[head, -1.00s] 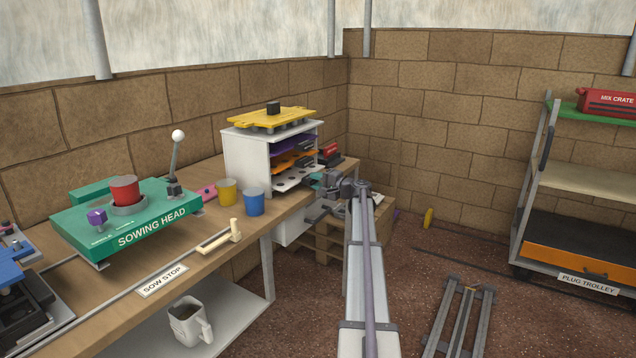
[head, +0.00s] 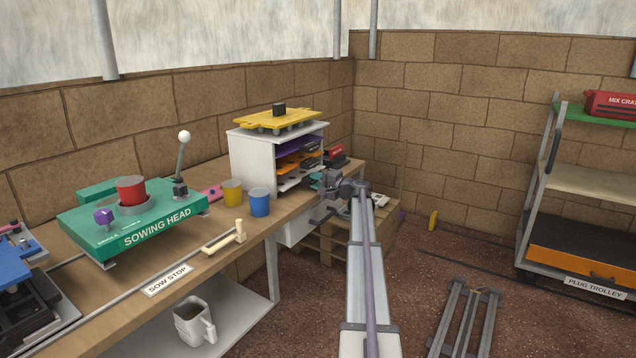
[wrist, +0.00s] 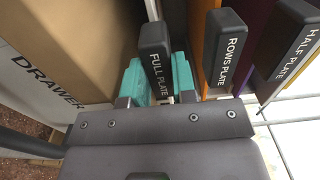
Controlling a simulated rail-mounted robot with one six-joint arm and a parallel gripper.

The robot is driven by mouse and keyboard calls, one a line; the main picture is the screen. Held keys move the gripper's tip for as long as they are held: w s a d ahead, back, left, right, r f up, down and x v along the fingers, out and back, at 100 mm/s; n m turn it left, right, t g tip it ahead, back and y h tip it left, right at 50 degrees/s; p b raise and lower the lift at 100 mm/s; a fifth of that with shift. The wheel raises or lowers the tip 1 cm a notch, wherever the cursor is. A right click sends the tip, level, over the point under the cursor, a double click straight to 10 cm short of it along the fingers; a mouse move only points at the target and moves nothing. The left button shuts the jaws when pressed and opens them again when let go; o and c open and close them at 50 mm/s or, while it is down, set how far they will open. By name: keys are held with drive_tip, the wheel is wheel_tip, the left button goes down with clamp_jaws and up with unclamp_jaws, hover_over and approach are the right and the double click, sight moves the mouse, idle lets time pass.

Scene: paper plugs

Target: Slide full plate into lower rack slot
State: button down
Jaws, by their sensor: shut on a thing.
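The full plate's black handle (wrist: 156,52), labelled FULL PLATE, sits between the teal fingers of my gripper (wrist: 157,82) in the wrist view. The gripper is shut on that handle. In the head view my gripper (head: 318,182) is at the open front of the white rack (head: 254,163), at its lowest level. A little of the pale full plate (head: 289,184) shows in the lower slot. The rest of it is hidden by the rack and gripper, so I cannot tell how deep it sits.
The rows plate handle (wrist: 228,48) and half plate handle (wrist: 290,42) stand close beside my gripper in the slots above. A yellow plate (head: 278,121) lies on the rack. Yellow (head: 232,193) and blue (head: 259,203) cups stand near the rack. A drawer (wrist: 40,75) is below.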

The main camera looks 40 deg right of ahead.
drive_tip(key=shift+w, duration=0.25)
drive_tip(key=c, duration=0.8)
unclamp_jaws()
drive_tip(key=shift+c, duration=0.2)
drive_tip(key=shift+s, duration=0.15)
drive_tip(key=shift+v, duration=2.65)
